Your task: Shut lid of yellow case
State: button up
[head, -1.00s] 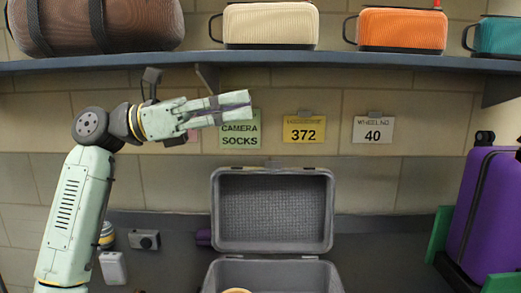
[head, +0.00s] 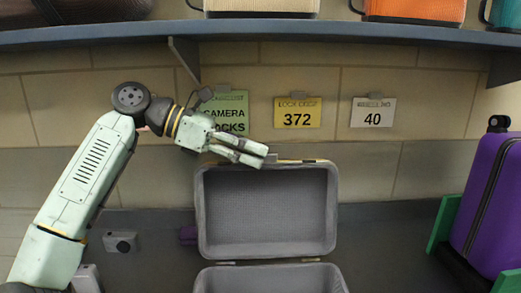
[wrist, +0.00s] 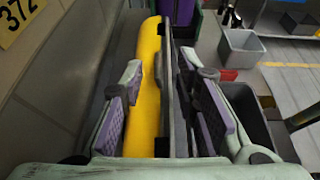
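The yellow case stands open in the head view, with its grey-lined lid (head: 268,212) upright at the back. The grey lower half (head: 270,277) is cut off by the bottom edge. In the wrist view the lid's yellow outer side (wrist: 148,85) and dark rim (wrist: 179,85) run between the fingers. My gripper (head: 262,155) is at the lid's top edge, left of its middle in the head view. In the wrist view my gripper (wrist: 164,75) is open, one finger on either side of the lid. I cannot tell whether either touches it.
A purple suitcase (head: 490,200) stands at the right beside a green bracket (head: 443,225). A shelf (head: 330,38) with bags runs above. Tags, including a yellow one (head: 298,113), hang on the wall. A grey bin (wrist: 245,50) shows in the wrist view.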

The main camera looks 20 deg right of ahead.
jog(key=shift+x, duration=1.1)
jog(key=shift+c, duration=0.5)
grip_shut()
